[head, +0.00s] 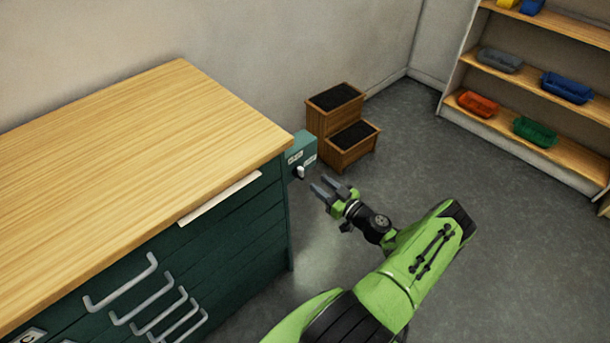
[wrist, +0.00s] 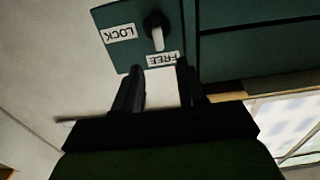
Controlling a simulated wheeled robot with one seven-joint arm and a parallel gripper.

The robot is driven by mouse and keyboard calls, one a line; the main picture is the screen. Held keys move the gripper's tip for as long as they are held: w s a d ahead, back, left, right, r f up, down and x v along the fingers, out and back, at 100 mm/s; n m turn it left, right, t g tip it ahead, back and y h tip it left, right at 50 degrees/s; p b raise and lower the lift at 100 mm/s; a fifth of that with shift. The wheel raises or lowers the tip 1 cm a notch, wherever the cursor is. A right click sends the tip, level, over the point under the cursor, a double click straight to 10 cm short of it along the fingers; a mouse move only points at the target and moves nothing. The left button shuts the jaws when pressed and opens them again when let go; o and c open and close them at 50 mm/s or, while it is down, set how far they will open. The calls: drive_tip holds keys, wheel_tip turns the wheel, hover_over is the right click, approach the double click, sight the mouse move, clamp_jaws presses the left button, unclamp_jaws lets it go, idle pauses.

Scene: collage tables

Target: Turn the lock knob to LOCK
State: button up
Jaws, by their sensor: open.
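The lock knob (wrist: 156,36) is dark with a white pointer, on a green box (head: 303,147) fixed at the cabinet's far right end. In the wrist view the pointer is turned toward the FREE label (wrist: 162,59); the LOCK label (wrist: 119,34) is to its left, upside down. The knob also shows small in the head view (head: 300,172). My gripper (head: 321,184) is open and empty, just right of and below the knob in the head view. In the wrist view its fingers (wrist: 158,75) point toward the box, apart from the knob.
The green cabinet with a wooden top (head: 130,130) fills the left, with several handles on its front. A wooden step stool (head: 349,148) stands behind the box. A shelf with coloured bins (head: 530,75) is at the far right. The grey floor between is clear.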

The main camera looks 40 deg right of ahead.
sight(303, 171)
drive_tip(key=w+b, duration=0.1)
drive_tip(key=w, duration=0.6)
drive_tip(key=shift+w+a, duration=0.1)
drive_tip(key=shift+c, duration=0.3)
clamp_jaws()
